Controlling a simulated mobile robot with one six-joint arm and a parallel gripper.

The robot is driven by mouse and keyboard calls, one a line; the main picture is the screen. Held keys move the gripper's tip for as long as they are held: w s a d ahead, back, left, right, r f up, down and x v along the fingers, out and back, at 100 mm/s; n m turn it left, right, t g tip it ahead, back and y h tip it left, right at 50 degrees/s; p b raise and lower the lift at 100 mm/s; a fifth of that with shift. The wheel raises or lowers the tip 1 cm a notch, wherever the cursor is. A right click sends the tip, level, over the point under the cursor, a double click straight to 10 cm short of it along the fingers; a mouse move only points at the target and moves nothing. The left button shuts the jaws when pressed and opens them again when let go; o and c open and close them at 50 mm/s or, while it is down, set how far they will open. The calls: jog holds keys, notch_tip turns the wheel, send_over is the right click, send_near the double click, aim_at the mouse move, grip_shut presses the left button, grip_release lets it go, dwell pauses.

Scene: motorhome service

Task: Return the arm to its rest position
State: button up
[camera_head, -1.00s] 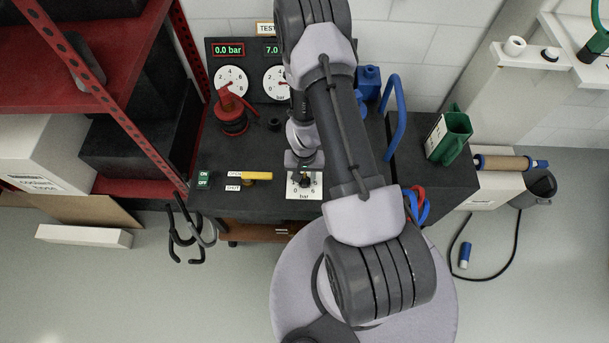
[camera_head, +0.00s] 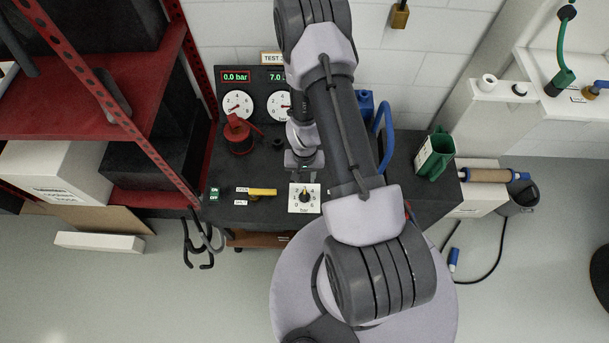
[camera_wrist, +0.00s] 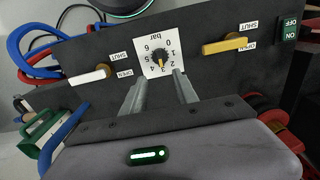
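My gripper (camera_head: 304,163) hangs over the dark test bench (camera_head: 345,205), on the wall side of the dial plate in the head view. In the wrist view its two fingers (camera_wrist: 161,88) are apart with nothing between them, so it is open and empty. The black dial knob with a yellow pointer (camera_wrist: 159,62) stands on its white plate beyond the fingertips, apart from them. The knob also shows uncovered in the head view (camera_head: 305,197). My arm reaches across the middle of the head view and hides part of the bench.
A yellow valve handle (camera_head: 262,192), a red fitting (camera_head: 239,138) and two gauges lie left of my gripper. A blue hose or handle (camera_head: 385,130) and a green container (camera_head: 435,157) are at right. A red shelf rack (camera_head: 150,150) stands close at left.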

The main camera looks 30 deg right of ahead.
notch_tip(320, 180, up, 4)
jog(key=shift+f+p, duration=0.1)
jog(key=shift+p, duration=0.9)
jog(key=w+a+r+n+t+b, duration=0.15)
jog(key=a+r+b, duration=0.25)
jog(key=r, duration=0.7)
jog(key=w+a+r+m+t+b, duration=0.1)
jog(key=w+a+r+t+b, duration=0.2)
jog(key=r, duration=0.9)
jog(key=s+a+r+b, duration=0.2)
jog(key=s+r, duration=0.1)
jog(key=s, duration=0.2)
jog(key=s+a+r+n+t+y+b, duration=0.1)
jog(key=s+a+r+b, duration=0.1)
jog(key=s, duration=0.3)
jog(key=s+a+r+n+y+b, duration=0.1)
jog(key=s+a+r+b, duration=0.2)
jog(key=s+a+r, duration=0.1)
jog(key=shift+s+r, duration=0.45)
jog(key=shift+s, duration=0.65)
